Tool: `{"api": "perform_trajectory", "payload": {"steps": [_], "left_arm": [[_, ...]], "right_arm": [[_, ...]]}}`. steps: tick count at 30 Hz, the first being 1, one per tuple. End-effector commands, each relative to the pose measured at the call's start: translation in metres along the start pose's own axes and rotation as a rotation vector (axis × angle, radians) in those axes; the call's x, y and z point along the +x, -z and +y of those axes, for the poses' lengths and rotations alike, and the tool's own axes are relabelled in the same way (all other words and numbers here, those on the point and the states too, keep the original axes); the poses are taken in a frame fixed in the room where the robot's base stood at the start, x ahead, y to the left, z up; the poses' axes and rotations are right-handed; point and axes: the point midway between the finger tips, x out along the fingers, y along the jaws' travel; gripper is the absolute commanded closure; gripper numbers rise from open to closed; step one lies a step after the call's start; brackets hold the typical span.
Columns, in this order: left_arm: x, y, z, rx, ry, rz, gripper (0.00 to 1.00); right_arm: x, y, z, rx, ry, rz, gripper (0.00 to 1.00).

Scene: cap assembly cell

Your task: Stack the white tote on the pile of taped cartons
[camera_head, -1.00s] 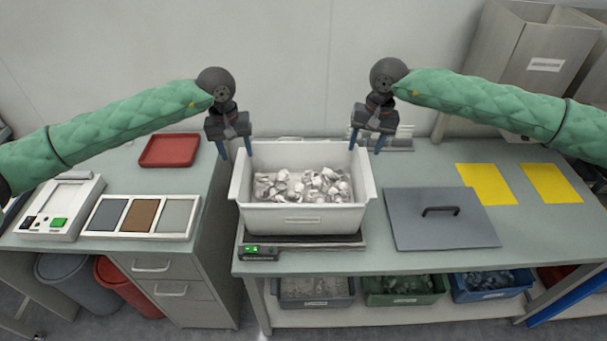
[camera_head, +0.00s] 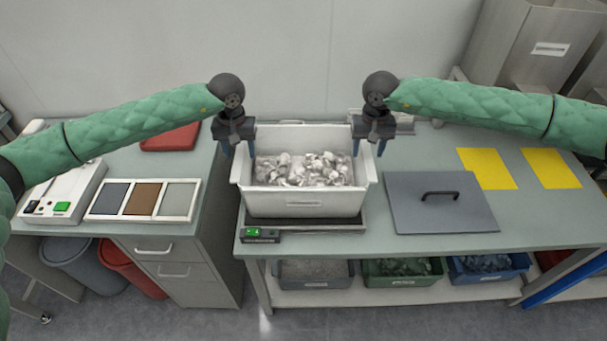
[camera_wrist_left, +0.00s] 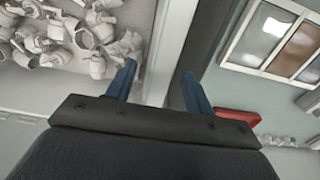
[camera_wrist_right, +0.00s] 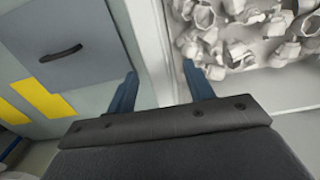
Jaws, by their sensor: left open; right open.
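The white tote (camera_head: 268,206) stands upright on a flat scale on the bench and holds many small white caps or fittings (camera_head: 300,172). My left gripper (camera_head: 238,150) is open at the tote's left side. In the left wrist view the tote's rim (camera_wrist_left: 172,45) runs between its two blue fingers. My right gripper (camera_head: 368,150) is open at the right side. In the right wrist view the opposite rim (camera_wrist_right: 155,45) runs between its fingers. Neither gripper is closed on the wall. No pile of taped cartons shows in any view.
A grey lid with a handle (camera_head: 440,215) lies right of the tote, with two yellow sheets (camera_head: 487,168) behind. The scale (camera_head: 315,226) has a lit green display. A red tray (camera_head: 172,138) and a three-part panel (camera_head: 102,212) lie on the left counter. Bins fill the lower shelf.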

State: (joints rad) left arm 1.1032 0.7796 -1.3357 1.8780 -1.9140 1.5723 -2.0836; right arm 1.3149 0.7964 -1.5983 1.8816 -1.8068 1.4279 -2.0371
Motion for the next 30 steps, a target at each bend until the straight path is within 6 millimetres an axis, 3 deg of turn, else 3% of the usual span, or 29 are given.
{"api": "perform_trajectory", "payload": {"steps": [6, 18, 26, 30], "left_arm": [[0.021, 0.0, 0.0, -0.001, 0.0, -0.002, 0.47], [0.025, 0.0, 0.0, -0.001, -0.001, 0.0, 0.47], [0.025, 0.0, 0.0, -0.001, 0.0, 0.0, 0.98], [0.025, 0.0, 0.0, -0.001, 0.0, -0.001, 1.0]], "right_arm": [[0.02, 0.0, 0.0, 0.0, 0.0, 0.0, 0.48], [0.025, 0.0, 0.0, 0.0, 0.0, 0.001, 0.48], [0.025, 0.0, 0.0, 0.0, 0.001, 0.001, 0.99], [0.025, 0.0, 0.0, 0.0, 0.0, 0.001, 1.0]]}}
